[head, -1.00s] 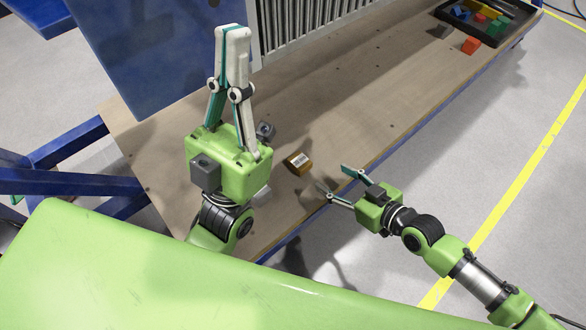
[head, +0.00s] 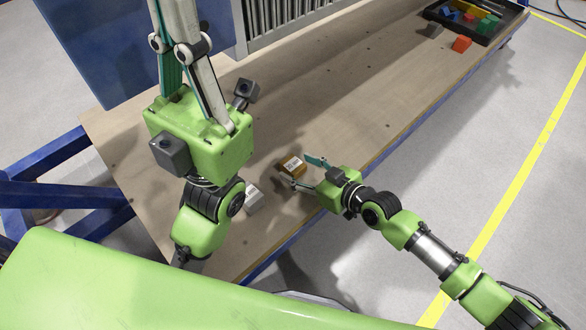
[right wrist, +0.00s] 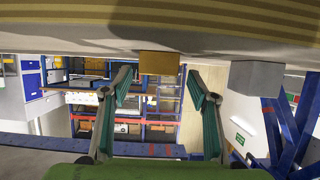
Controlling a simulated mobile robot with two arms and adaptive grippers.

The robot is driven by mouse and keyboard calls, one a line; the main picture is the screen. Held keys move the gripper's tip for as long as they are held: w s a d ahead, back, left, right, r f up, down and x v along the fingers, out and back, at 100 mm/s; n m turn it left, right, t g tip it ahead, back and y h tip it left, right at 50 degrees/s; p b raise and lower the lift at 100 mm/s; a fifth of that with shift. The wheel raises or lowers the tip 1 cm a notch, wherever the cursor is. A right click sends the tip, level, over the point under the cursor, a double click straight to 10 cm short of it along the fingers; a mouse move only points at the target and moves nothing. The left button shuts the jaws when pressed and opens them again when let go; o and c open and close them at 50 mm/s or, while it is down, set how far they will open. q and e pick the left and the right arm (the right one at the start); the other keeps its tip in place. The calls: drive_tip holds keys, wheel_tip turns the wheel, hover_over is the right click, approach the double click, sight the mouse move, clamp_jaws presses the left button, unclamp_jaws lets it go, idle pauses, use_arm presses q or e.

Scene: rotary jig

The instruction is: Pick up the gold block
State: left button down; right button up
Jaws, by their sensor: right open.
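The gold block (head: 291,165), with a white label on top, lies on the brown workbench. My right gripper (head: 301,171) is open, its fingertips just at the block's right side in the head view. In the right wrist view the block (right wrist: 160,62) appears ahead, centred between the spread fingers (right wrist: 160,84); I see no finger closed on it. My left gripper (head: 178,20) points up on the left, its fingers close together and empty as far as seen. Its tips are cut off by the top edge.
A light grey block (head: 253,198) lies left of the gold block, near my left arm; a dark grey piece (head: 245,91) is behind.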

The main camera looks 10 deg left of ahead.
sight(292, 162)
drive_tip(key=shift+b+x, duration=0.75)
drive_tip(key=shift+x, duration=1.05)
drive_tip(key=shift+w+d, duration=0.1)
drive_tip(key=shift+d, duration=0.05)
drive_tip(key=c, duration=1.4)
drive_tip(key=shift+r, duration=0.15)
clamp_jaws()
drive_tip(key=shift+r, duration=0.1)
